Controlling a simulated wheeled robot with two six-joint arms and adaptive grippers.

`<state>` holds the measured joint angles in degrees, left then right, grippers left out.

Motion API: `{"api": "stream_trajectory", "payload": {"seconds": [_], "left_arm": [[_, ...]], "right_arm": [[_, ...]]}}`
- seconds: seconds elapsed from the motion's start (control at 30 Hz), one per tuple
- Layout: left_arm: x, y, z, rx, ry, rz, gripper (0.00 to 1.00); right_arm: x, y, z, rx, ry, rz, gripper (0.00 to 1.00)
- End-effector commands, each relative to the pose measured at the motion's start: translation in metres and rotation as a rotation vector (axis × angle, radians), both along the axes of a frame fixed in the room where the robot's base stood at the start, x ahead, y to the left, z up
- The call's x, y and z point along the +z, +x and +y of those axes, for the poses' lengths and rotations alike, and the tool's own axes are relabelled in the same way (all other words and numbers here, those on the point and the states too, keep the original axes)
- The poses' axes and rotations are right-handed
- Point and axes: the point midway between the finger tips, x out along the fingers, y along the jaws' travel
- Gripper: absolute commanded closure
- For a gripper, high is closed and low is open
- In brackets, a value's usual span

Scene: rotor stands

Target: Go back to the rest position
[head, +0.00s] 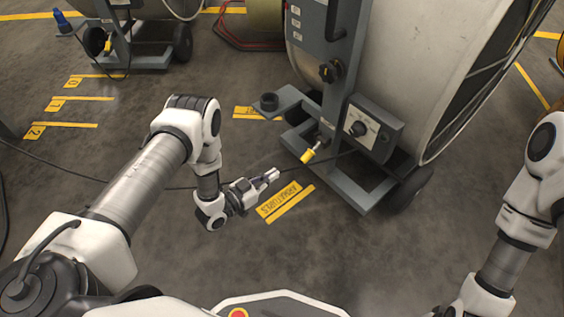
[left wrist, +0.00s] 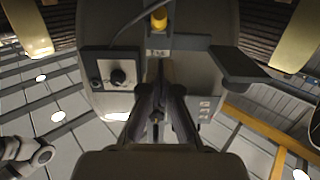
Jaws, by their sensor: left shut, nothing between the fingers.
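My left arm reaches out from the lower left in the head view, and its gripper (head: 272,175) is shut and empty. It hangs just left of the large rotor stand, above the floor near a yellow "ARMATURES" label (head: 285,203). The left wrist view shows the same gripper's fingers (left wrist: 158,117) together in front of the grey stand. Part of my right arm shows at the right edge of the head view; its gripper is out of the picture.
The large grey rotor stand (head: 350,205) has a control box with a knob (head: 372,133), a yellow-handled plug (head: 308,156) and a protruding grey bracket (head: 268,102). A dark cable (head: 60,170) runs across the floor. Another stand (head: 135,55) is at the upper left. Floor at the lower middle is clear.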

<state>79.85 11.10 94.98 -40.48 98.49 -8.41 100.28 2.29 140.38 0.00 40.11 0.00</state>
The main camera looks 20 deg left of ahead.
Motion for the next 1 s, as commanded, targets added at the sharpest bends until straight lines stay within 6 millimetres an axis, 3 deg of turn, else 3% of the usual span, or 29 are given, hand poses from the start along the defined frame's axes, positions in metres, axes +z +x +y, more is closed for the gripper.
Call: {"api": "stream_trajectory", "payload": {"seconds": [0.6, 0.73, 0.83, 0.93, 1.0], "left_arm": [[0.002, -0.001, 0.001, -0.001, 0.000, -0.007, 1.00], [0.025, 0.017, -0.005, -0.012, -0.002, -0.050, 1.00], [0.060, 0.025, -0.024, -0.012, -0.006, -0.036, 1.00], [0.052, 0.002, -0.029, 0.059, 0.063, 0.198, 1.00], [0.035, -0.033, -0.023, 0.121, 0.127, 0.422, 1.00]], "right_arm": [[0.001, 0.000, 0.000, 0.000, 0.000, 0.000, 0.60], [0.002, 0.000, 0.000, 0.000, 0.000, 0.000, 0.60], [0.004, 0.000, 0.000, 0.000, 0.000, 0.000, 0.60], [0.004, 0.000, 0.000, 0.000, 0.000, 0.000, 0.60], [0.005, 0.000, 0.000, 0.000, 0.000, 0.000, 0.60]]}}
